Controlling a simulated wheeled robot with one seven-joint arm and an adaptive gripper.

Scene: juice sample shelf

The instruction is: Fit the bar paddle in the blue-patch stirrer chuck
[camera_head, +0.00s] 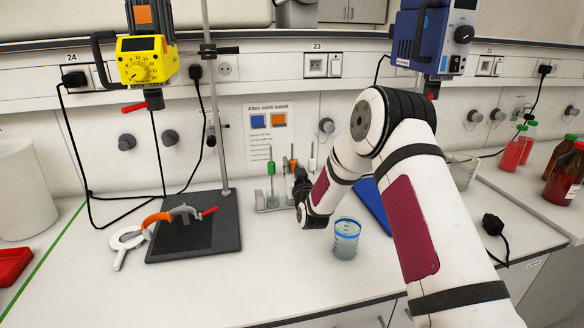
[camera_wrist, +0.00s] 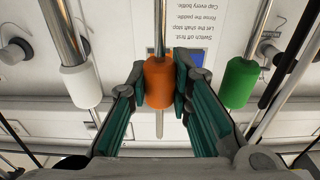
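Paddles with coloured collars stand upright in a grey rack (camera_head: 266,203) at the back middle: green (camera_head: 270,168), orange (camera_head: 291,164) and white (camera_head: 312,163). My gripper (camera_head: 299,178) is at the rack. In the wrist view its teal fingers (camera_wrist: 162,88) press on both sides of the orange collar (camera_wrist: 160,82); white (camera_wrist: 81,86) and green (camera_wrist: 240,84) collars flank it. The paddle ends cannot be made out, so I cannot tell which is the bar paddle. A blue stirrer (camera_head: 429,42) hangs at upper right; its patch is unclear. A yellow stirrer (camera_head: 146,62) with an orange patch (camera_head: 143,15) hangs at left.
A beaker (camera_head: 346,238) of pale liquid stands in front of my arm. A blue mat (camera_head: 371,203) lies partly behind my arm. Red bottles (camera_head: 515,150) stand at right. The front middle bench is clear.

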